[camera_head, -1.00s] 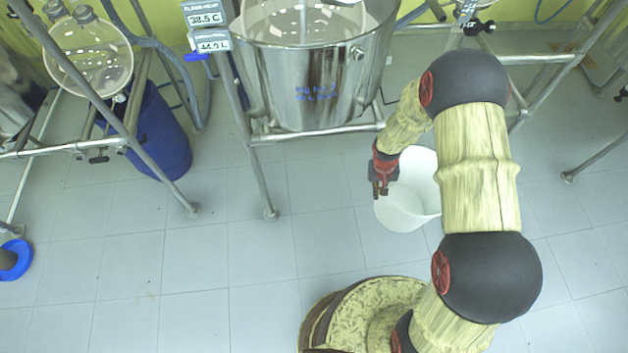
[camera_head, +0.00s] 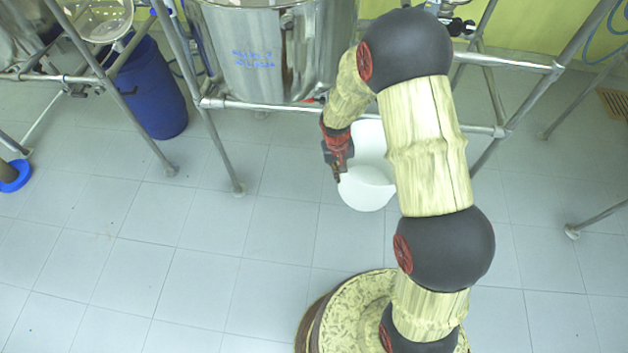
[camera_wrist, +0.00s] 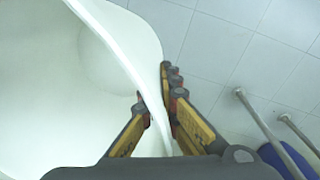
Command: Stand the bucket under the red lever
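The white bucket (camera_head: 366,188) is under the forearm, in front of the steel tank's frame; the arm covers part of it. My gripper (camera_head: 337,176) is at its left rim. In the wrist view, the fingers (camera_wrist: 156,88) lie on either side of the bucket's thin wall (camera_wrist: 118,50), one inside and one outside, closed on it. The bucket's pale inside fills the left of that view. I cannot make out the red lever clearly; a small red spot shows by the tank's lower bar, partly behind the arm.
The steel tank (camera_head: 262,55) hangs in a tubular frame (camera_head: 215,150) with legs on the floor. Tiled floor (camera_head: 200,270) in front is clear.

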